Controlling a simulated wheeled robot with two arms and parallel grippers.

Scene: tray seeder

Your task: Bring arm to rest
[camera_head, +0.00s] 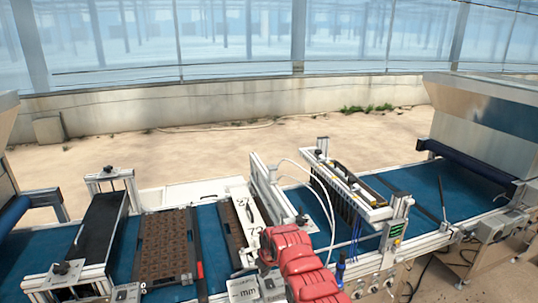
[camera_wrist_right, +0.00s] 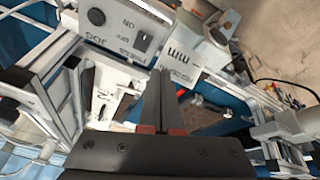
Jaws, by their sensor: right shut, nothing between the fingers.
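My right gripper (camera_wrist_right: 162,78) shows in the wrist view with its two dark fingers together and nothing between them. It points at the white control boxes and frame of the seeder line. In the head view a red jointed part at the lower middle covers part of the seeder line, and the fingers cannot be made out there. My left gripper is not in view.
A blue conveyor belt (camera_head: 421,188) runs across the view. A brown seed tray (camera_head: 166,245) lies on it, left of a white numbered plate (camera_head: 247,215). A seeding head with hoses (camera_head: 345,185) stands to the right. Open sandy floor (camera_head: 225,145) lies behind.

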